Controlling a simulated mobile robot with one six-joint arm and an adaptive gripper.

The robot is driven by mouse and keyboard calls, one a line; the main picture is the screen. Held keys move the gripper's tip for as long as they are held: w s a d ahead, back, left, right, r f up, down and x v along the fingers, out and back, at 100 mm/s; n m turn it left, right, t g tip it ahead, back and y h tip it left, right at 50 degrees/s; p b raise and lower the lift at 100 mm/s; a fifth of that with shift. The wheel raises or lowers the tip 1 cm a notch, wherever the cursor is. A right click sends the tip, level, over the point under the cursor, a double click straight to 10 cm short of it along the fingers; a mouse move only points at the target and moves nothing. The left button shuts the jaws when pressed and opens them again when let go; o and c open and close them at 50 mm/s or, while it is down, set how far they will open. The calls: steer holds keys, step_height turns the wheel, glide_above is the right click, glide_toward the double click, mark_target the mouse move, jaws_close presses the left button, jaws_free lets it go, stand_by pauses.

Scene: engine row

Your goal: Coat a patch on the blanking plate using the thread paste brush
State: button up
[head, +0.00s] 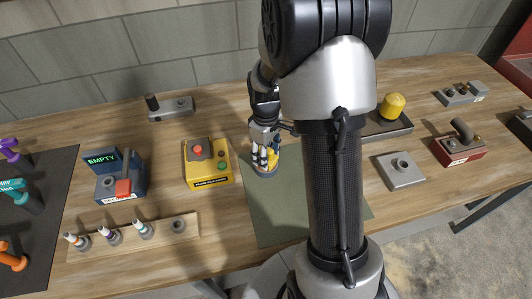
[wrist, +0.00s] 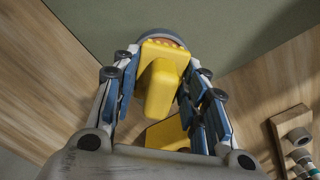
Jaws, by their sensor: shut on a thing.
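My gripper (head: 262,158) is over the back left part of the green mat, shut on a yellow-handled tool, apparently the thread paste brush (wrist: 161,88). In the wrist view the gripper's blue-padded fingers (wrist: 160,95) lie on both sides of the yellow handle. A blue-grey rounded part with an orange edge shows at the tool's far end, against the mat. Whether it touches the mat is unclear. A grey square plate with a round boss, possibly the blanking plate (head: 392,178), lies right of my arm. My arm hides part of the mat.
A yellow button box (head: 207,181) stands left of the gripper. A wooden rack (head: 160,241) holds small bottles in front of it. A dark block with a yellow knob (head: 392,106) and a red fixture (head: 457,152) stand to the right. The green mat (head: 275,225) is bare in front.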

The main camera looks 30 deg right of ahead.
steer(key=shift+f, duration=0.45)
stand_by(1.1)
steer(key=shift+r+p, duration=2.6)
steer(key=shift+r, duration=1.05)
steer(key=shift+f, duration=0.1)
